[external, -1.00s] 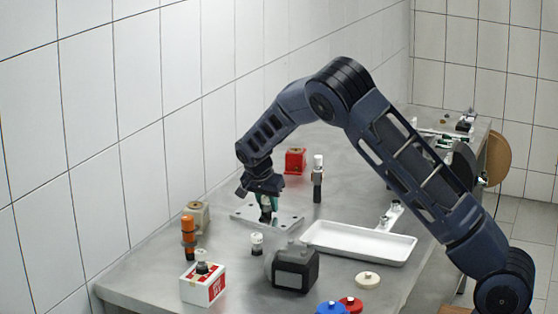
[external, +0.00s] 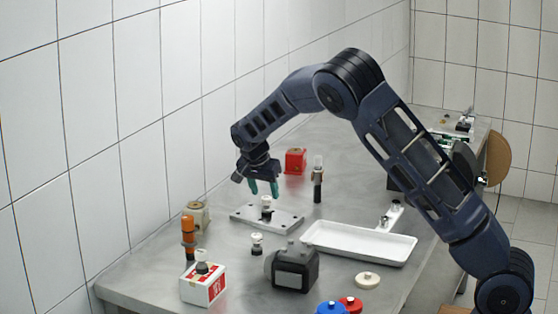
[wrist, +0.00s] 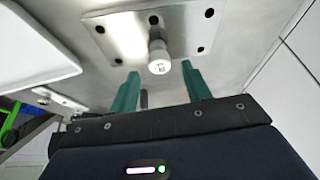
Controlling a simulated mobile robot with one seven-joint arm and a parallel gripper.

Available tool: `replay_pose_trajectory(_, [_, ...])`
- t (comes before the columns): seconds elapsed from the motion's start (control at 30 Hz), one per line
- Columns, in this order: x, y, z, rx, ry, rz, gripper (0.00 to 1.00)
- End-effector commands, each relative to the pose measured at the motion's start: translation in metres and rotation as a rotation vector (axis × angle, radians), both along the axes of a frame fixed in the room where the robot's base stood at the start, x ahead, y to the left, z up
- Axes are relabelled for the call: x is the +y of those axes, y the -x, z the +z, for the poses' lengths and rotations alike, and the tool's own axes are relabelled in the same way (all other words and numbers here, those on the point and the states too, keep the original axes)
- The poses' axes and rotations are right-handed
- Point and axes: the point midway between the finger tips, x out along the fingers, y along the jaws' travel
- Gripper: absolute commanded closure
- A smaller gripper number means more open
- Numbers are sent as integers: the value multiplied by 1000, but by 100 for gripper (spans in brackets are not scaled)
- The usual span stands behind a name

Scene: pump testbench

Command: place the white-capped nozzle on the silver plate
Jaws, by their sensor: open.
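A white-capped nozzle (external: 266,202) stands upright on the silver plate (external: 285,221), near the plate's middle. In the wrist view the nozzle (wrist: 159,58) shows its white cap towards the camera, with the silver plate (wrist: 125,35) and its dark holes behind it. My gripper (external: 264,193) is open and empty, with its green fingers just above the nozzle. In the wrist view the green fingertips (wrist: 163,72) are spread wide, apart from the nozzle. Another white-capped nozzle (external: 257,244) stands on the table in front of the plate.
A white tray (external: 350,250) lies right of the plate. A dark pump block (external: 293,270), a red-and-white box (external: 203,287) and an orange-topped part (external: 188,232) stand in front. A red block (external: 295,161) and a dark upright part (external: 318,185) stand behind.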

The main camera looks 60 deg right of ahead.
Motion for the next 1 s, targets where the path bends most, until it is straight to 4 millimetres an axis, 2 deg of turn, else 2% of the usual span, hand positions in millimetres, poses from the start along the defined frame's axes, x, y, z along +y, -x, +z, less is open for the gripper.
replay_pose_trajectory(0.03, [5, -1, 10, -2, 0, 3, 52])
replay_pose_trajectory(0.2, [16, 0, 37, -1, 0, 2, 52])
replay_pose_trajectory(0.57, [28, 5, 64, -1, -12, 11, 52])
replay_pose_trajectory(0.77, [50, 34, 93, -5, -81, 98, 52])
replay_pose_trajectory(1.0, [90, 84, 135, -15, -174, 269, 52])
